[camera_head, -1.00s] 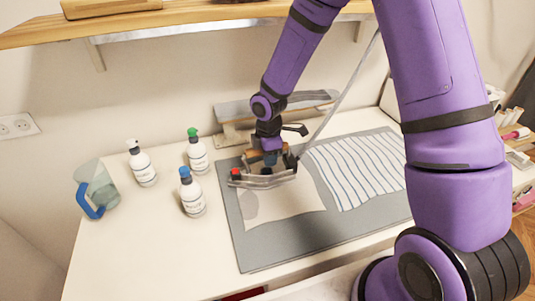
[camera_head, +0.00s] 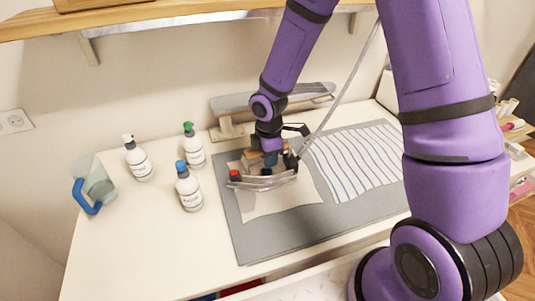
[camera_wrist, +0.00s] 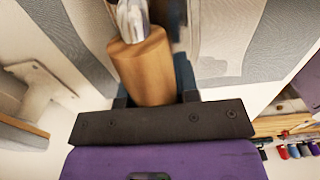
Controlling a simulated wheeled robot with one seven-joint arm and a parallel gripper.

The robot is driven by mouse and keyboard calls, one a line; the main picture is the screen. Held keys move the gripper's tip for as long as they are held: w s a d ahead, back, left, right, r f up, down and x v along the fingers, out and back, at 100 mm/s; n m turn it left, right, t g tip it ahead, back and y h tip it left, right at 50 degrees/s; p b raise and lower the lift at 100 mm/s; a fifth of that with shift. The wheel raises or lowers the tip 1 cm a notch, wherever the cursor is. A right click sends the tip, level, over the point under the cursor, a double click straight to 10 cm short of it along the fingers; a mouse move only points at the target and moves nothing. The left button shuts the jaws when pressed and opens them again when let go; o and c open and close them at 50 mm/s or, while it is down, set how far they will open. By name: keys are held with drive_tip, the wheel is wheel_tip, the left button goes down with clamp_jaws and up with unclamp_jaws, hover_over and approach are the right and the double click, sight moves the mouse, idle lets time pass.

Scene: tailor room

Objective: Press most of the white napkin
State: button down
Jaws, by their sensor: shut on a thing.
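The white napkin (camera_head: 290,201) lies flat on the grey mat (camera_head: 265,242), left of a striped cloth. My gripper (camera_head: 264,158) is over the napkin's back left part and is shut on the wooden handle of an iron (camera_head: 262,181). The iron's metal body hides part of the napkin. In the wrist view the brown handle (camera_wrist: 146,68) sits between the fingers. I cannot tell whether the iron's sole touches the napkin.
A blue-and-white striped cloth (camera_head: 358,165) lies on the mat's right. Bottles with white (camera_head: 138,160), green (camera_head: 194,148) and blue (camera_head: 188,190) caps and a blue-handled jug (camera_head: 97,184) stand left. A small ironing board (camera_head: 240,101) stands behind; a wooden shelf (camera_head: 170,18) hangs above.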

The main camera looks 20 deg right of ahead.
drive_tip(key=shift+s+r, duration=0.1)
drive_tip(key=shift+s, duration=0.45)
drive_tip(key=shift+s, duration=0.15)
drive_tip(key=shift+s, duration=4.65)
wheel_tip(320, 180, up, 7)
drive_tip(key=shift+w, duration=0.15)
